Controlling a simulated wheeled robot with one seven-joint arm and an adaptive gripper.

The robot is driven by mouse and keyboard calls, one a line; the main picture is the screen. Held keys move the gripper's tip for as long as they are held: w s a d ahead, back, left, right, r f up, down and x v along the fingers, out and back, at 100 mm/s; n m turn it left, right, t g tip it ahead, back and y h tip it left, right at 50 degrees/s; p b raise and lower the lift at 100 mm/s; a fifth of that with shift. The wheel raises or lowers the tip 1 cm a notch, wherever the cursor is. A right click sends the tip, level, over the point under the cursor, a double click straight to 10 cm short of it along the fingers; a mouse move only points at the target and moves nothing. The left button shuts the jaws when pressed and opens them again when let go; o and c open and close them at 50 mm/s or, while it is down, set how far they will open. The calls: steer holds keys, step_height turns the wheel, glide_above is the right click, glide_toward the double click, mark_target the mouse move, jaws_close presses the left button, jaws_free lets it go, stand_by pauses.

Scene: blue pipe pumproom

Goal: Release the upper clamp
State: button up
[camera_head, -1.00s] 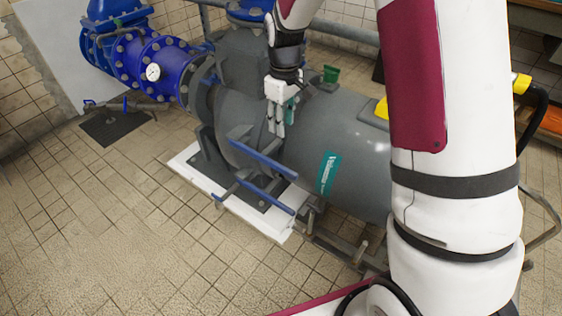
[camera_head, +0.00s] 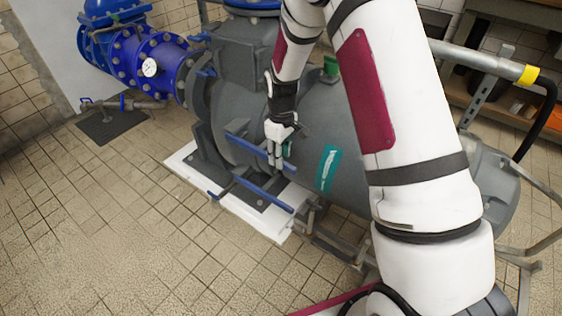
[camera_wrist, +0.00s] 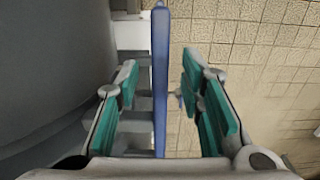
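The upper clamp is a long blue handle bar (camera_head: 245,146) on the near side of the grey pump body. A second, lower blue bar (camera_head: 262,194) runs below it. My gripper (camera_head: 279,168) points down at the right part of the upper bar. In the wrist view my gripper (camera_wrist: 160,72) is open, with teal pads on both sides. The blue bar (camera_wrist: 160,40) runs lengthwise in the picture between the two fingers, with gaps on both sides. In the head view the fingers partly hide the bar's right part.
The large grey cylinder (camera_head: 340,123) lies just behind my gripper. A white base plate (camera_head: 267,226) sits under the clamps. A blue flanged pipe (camera_head: 130,65) with a gauge stands at the left. Tiled floor (camera_head: 110,220) in front is clear.

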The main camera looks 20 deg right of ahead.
steer(key=shift+f, duration=0.9)
jaws_close()
steer(key=shift+s+a, duration=0.1)
steer(key=shift+a, duration=0.05)
